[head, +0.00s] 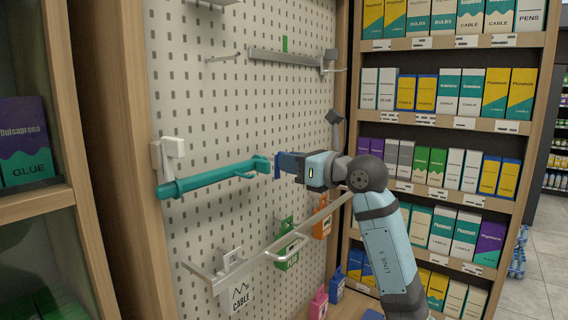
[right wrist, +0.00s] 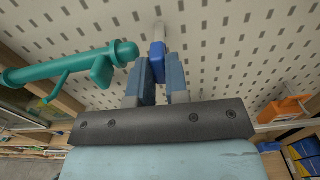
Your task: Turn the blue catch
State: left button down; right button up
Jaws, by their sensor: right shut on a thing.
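The blue catch (right wrist: 158,54) sits on a pale stub at the pegboard, seen in the right wrist view. My right gripper (head: 284,163) reaches in from the right and is shut on the catch, which lies between its two fingers in the right wrist view (right wrist: 160,76). The fingers hide part of the catch. A teal bar (head: 212,178) ends just left of the gripper in the head view, with a small side loop near that end. The bar also shows in the right wrist view (right wrist: 55,70). My left gripper is not in view.
The perforated board (head: 225,110) stands behind the bar. Below my right arm a metal rail (head: 270,250) juts out with hanging packs, including an orange one (head: 322,220). A stocked shelf (head: 450,125) stands to the right, with a wooden upright at left.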

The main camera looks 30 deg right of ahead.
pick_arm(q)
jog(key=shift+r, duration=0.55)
pick_arm(e)
jog(key=shift+m, duration=0.6)
pick_arm(q)
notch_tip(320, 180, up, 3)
jog(key=p, duration=0.2)
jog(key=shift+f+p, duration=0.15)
jog(key=shift+p, duration=0.25)
pick_arm(e)
jog(key=m, duration=0.3)
